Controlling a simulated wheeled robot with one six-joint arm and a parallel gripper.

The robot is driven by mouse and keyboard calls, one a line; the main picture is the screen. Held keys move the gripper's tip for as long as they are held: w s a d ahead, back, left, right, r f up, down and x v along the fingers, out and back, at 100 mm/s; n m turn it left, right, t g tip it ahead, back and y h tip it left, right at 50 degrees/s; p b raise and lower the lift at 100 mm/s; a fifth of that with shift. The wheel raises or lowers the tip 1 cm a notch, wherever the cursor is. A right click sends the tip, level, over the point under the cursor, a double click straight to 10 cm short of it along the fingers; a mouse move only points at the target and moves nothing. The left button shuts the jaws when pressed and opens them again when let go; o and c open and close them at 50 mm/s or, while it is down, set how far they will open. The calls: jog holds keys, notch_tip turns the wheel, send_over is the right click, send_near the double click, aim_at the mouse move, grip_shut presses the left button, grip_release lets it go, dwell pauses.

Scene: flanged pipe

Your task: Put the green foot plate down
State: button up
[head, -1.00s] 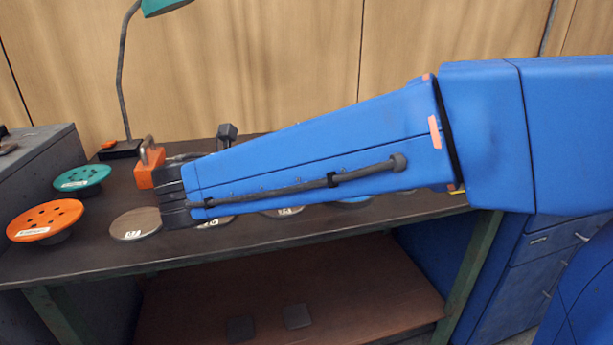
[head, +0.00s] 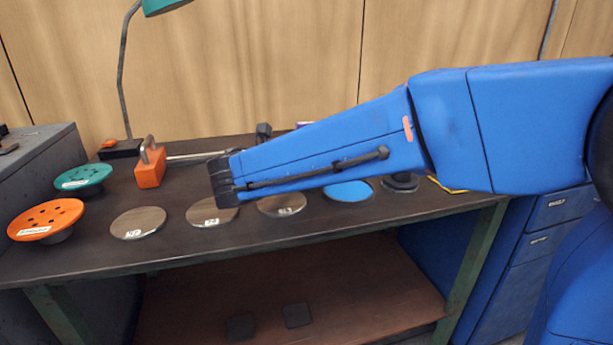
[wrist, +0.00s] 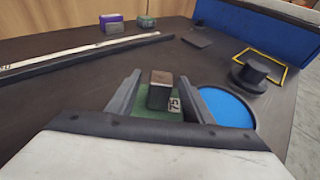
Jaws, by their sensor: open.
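The green foot plate (wrist: 150,114) lies low between the fingers of my gripper (wrist: 161,95) in the wrist view. A dark upright block (wrist: 160,88) with a lighter top stands on it, and a white label reading 75 shows at its right. The fingers are apart, one on each side of the block, with gaps visible. The plate looks flat on the dark bench, though its underside is hidden.
A blue disc (wrist: 226,107) lies just right of the fingers; beyond it a black flanged piece (wrist: 254,72) stands by a yellow outline. A long bar (wrist: 80,54) lies to the left. Metal discs (head: 138,222), an orange plate (head: 45,220) and a teal plate (head: 83,178) occupy the bench's left.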

jog(key=shift+w+d, duration=0.1)
jog(key=shift+w, duration=0.05)
jog(key=shift+c, duration=0.4)
grip_shut()
notch_tip(320, 180, up, 10)
jog(key=shift+r, duration=0.1)
